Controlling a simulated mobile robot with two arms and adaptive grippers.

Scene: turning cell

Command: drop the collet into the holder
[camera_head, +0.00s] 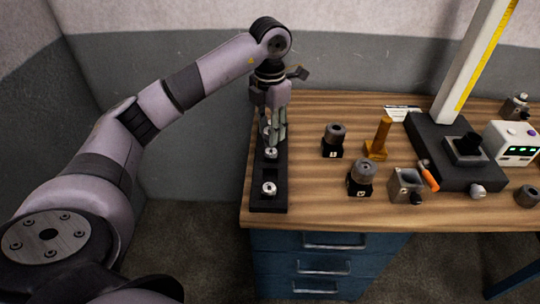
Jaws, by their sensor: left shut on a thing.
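My left gripper (277,142) points down over the black collet rack (257,200) at the table's left edge. Its fingers are shut on a collet (271,153), a small silvery piece at the fingertips. I cannot tell whether it is clear of the rack. Another silvery collet (268,188) sits in the front part of the rack, and the fingers partly hide the rack's far part. Two dark holders with grey round tops and white labels stand to the right, one farther back (334,138) and one nearer (361,177). My right gripper is out of view.
An amber stand (379,139), a grey metal block (404,186) and an orange-handled tool (429,176) stand farther right. A measuring column (468,75) on a black base and a white display box (514,143) are beyond. Bare wood lies between rack and holders.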

